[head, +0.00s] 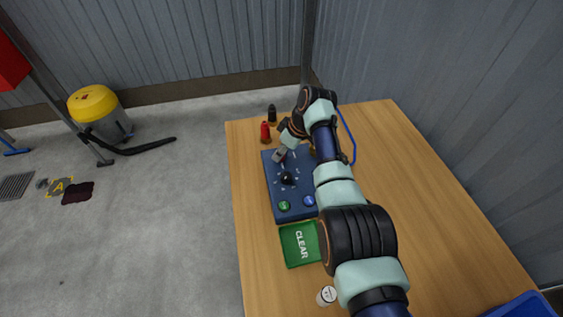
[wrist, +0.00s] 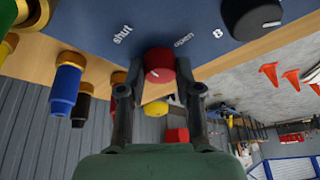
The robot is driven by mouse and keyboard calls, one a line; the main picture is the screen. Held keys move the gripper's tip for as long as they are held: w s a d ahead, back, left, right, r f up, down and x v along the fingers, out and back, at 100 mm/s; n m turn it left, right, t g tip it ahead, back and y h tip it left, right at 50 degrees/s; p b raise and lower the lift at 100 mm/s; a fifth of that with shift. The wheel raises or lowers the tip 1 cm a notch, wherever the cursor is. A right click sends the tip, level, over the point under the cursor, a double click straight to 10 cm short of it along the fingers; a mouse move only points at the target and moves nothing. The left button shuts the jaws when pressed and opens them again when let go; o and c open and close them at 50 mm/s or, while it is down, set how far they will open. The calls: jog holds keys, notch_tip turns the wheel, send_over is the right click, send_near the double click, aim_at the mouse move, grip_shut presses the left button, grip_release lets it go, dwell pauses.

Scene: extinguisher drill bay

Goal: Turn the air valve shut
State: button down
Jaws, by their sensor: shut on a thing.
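The air valve shows in the wrist view as a red round knob (wrist: 159,66) with a white mark, on a dark blue panel (wrist: 200,14). The words "shut" and "open" are printed on either side of it, shut to the left and open to the right. The mark's exact direction is hard to tell. My gripper (wrist: 158,76) is shut on the red knob, one finger on each side. In the head view my gripper (head: 279,154) is at the far left edge of the blue panel (head: 275,195), and the red knob is hidden there.
A black knob (head: 287,178), a green button (head: 284,206) and a blue button (head: 309,200) sit on the panel. A red fitting (head: 265,131) and a black one (head: 272,114) stand behind it. A green CLEAR tray (head: 285,247) lies in front. The table's right side is mostly bare.

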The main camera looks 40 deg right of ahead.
jog(key=n+b, duration=0.1)
jog(key=b, duration=0.2)
jog(key=shift+f, duration=0.3)
jog(key=shift+r+y+b, duration=0.1)
jog(key=shift+y+b, duration=0.2)
jog(key=shift+b, duration=0.25)
jog(key=shift+r+n, duration=0.15)
jog(key=shift+n, duration=0.25)
jog(key=c, duration=0.8)
grip_release()
jog(key=v, duration=1.2)
jog(key=shift+w, duration=0.25)
